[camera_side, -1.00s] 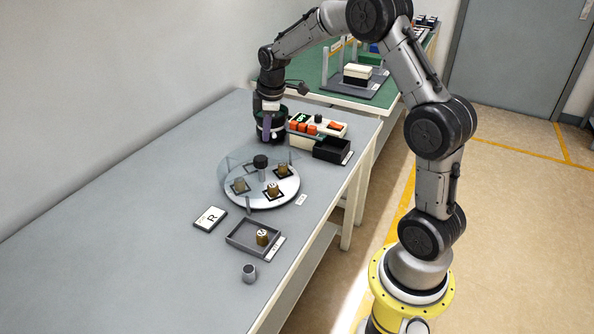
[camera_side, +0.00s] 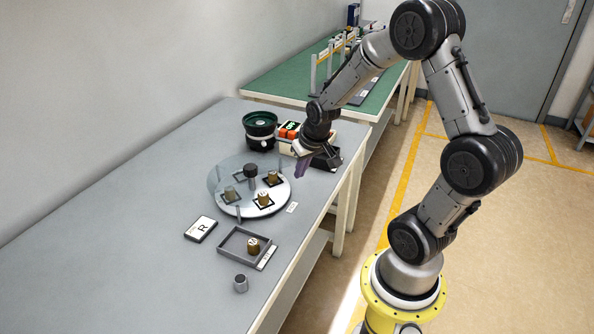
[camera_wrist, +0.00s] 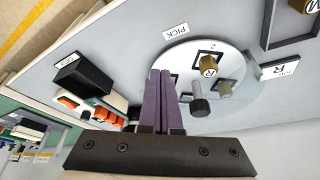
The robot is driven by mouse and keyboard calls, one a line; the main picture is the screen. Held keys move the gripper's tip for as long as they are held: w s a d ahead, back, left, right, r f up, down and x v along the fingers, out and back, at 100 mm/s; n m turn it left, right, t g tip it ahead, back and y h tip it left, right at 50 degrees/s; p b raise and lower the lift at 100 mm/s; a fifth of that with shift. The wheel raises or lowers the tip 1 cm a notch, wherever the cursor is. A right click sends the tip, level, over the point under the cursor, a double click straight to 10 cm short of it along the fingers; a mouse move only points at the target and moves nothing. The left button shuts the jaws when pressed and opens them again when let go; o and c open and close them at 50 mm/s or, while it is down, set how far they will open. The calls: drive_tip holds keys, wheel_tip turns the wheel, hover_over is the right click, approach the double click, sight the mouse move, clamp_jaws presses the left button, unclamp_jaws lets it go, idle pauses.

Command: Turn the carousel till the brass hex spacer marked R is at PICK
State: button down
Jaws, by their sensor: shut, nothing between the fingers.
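The carousel (camera_side: 245,207) is a pale disc with a dark centre knob (camera_side: 250,170) and square nests. Several nests show; three hold brass spacers. The brass spacer marked R (camera_wrist: 209,66) sits in a nest beside the PICK label (camera_wrist: 176,28), offset from it towards the tray side; it appears to be the front spacer (camera_side: 264,198) in the side view. Another spacer (camera_wrist: 225,88) stands farther round; its mark is unreadable. A third (camera_side: 274,177) is hidden in the wrist view. My gripper (camera_side: 301,172) is shut and empty, its purple fingers (camera_wrist: 161,75) above the table between carousel and black bin.
In front lie an R card (camera_side: 200,229), a grey tray (camera_side: 232,249) holding a spacer (camera_side: 252,245), and a small grey cylinder (camera_side: 240,283).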

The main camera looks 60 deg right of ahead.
sight(285, 182)
drive_tip(key=x, duration=0.8)
drive_tip(key=shift+f, duration=0.2)
drive_tip(key=shift+w+d+r, duration=0.15)
drive_tip(key=shift+w+d, duration=0.25)
drive_tip(key=shift+w, duration=0.15)
drive_tip(key=shift+w+d+r, duration=0.1)
drive_tip(key=shift+w+d, duration=0.25)
drive_tip(key=shift+w, duration=0.2)
drive_tip(key=shift+w+d, duration=0.35)
drive_tip(key=shift+w, duration=0.25)
drive_tip(key=shift+w+d, duration=0.4)
drive_tip(key=shift+d, duration=0.2)
